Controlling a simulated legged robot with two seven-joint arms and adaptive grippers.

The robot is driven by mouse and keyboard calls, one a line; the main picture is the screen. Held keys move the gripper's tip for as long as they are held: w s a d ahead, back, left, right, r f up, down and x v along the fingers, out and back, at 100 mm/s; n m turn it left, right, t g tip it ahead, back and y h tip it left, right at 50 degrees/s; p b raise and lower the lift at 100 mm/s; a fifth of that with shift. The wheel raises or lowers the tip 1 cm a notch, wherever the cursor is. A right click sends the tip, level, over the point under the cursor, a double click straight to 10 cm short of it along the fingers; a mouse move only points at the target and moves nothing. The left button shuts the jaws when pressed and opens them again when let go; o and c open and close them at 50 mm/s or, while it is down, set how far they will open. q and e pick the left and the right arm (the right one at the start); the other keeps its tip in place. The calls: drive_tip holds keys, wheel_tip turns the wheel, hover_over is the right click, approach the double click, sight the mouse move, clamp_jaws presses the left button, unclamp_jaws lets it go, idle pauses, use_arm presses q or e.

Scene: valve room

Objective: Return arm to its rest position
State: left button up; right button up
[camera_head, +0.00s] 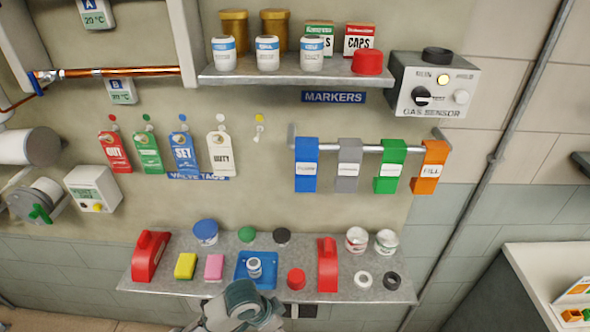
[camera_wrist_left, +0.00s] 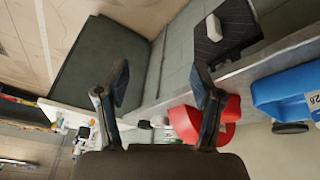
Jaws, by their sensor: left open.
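My left gripper (camera_wrist_left: 160,82) is open in the left wrist view, its two dark fingers spread apart with nothing held between them. In the head view, grey links of my arm reach in at the bottom middle, in front of the lower shelf; the fingers cannot be made out clearly there. In the wrist view a red object (camera_wrist_left: 190,122) lies behind the right finger and is partly hidden by it. My right gripper is in neither view.
The lower shelf (camera_head: 340,290) holds red holders, sponges, a blue tray (camera_head: 242,281) with a small jar, lids and cups. Above hang tags, coloured clips on a rail (camera_head: 370,149), an upper shelf (camera_head: 300,72) and a gas sensor box (camera_head: 432,86). A white-topped counter (camera_head: 540,265) stands right.

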use_arm(q)
drive_tip(key=s+a+f+n+t, duration=0.25)
drive_tip(key=s+f+n, duration=0.25)
drive_tip(key=f, duration=0.4)
drive_tip(key=s+a+f+n+y, duration=0.2)
drive_tip(key=s+a+f, duration=0.2)
drive_tip(key=s+a, duration=0.3)
drive_tip(key=s+a+f+n+y, duration=0.2)
drive_tip(key=s+a+f+n, duration=0.15)
drive_tip(key=a, duration=0.45)
wheel_tip(320, 180, down, 26)
drive_tip(key=s+g, duration=0.2)
drive_tip(key=s, duration=0.1)
drive_tip(key=s+a+f+m, duration=0.1)
drive_tip(key=s+a+f, duration=0.2)
drive_tip(key=s+f, duration=1.3)
drive_tip(key=shift+s+g, duration=0.35)
drive_tip(key=shift+s, duration=0.2)
